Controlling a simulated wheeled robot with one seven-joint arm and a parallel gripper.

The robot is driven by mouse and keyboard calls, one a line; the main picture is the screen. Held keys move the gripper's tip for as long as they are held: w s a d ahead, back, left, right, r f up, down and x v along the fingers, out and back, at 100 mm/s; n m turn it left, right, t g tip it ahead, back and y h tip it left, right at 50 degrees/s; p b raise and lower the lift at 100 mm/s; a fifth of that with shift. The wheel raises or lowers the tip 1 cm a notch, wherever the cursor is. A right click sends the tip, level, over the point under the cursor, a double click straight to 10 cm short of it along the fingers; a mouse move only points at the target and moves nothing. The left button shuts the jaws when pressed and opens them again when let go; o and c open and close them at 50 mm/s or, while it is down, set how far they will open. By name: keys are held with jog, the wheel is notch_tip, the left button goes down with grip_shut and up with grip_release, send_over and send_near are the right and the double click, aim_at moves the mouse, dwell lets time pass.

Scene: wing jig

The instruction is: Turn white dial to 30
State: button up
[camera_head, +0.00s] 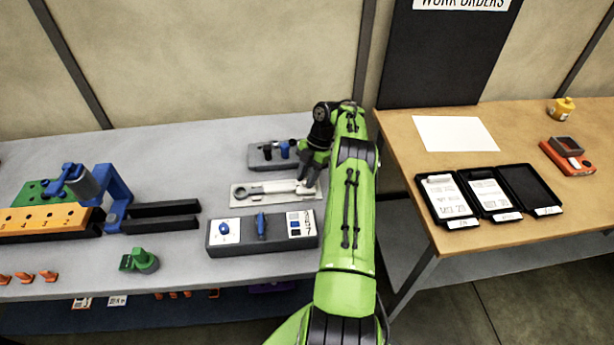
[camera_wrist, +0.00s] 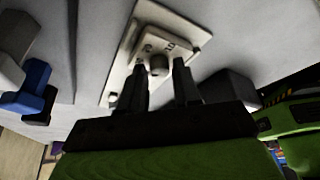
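The white dial sits on a pale plate (camera_head: 250,197) on the grey bench. In the wrist view its raised white block (camera_wrist: 178,48) carries printed numbers, only partly legible, and a small grey round knob (camera_wrist: 158,66). My gripper (camera_wrist: 162,78) has its two dark fingers apart, with the knob appearing between and just beyond their tips. I cannot tell whether a finger touches it. In the head view my gripper (camera_head: 308,180) is over the plate's right end and hides that part. The dial's setting cannot be read.
A grey box (camera_head: 262,247) with blue controls stands in front of the plate. A grey holder (camera_head: 268,161) with blue and black pieces is behind it. A blue clamp (camera_head: 113,190) and green piece (camera_head: 140,261) are left. A wooden table (camera_head: 400,140) is right.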

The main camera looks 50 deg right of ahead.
jog(key=p+v, duration=1)
jog(key=v, duration=0.2)
dwell(0.6)
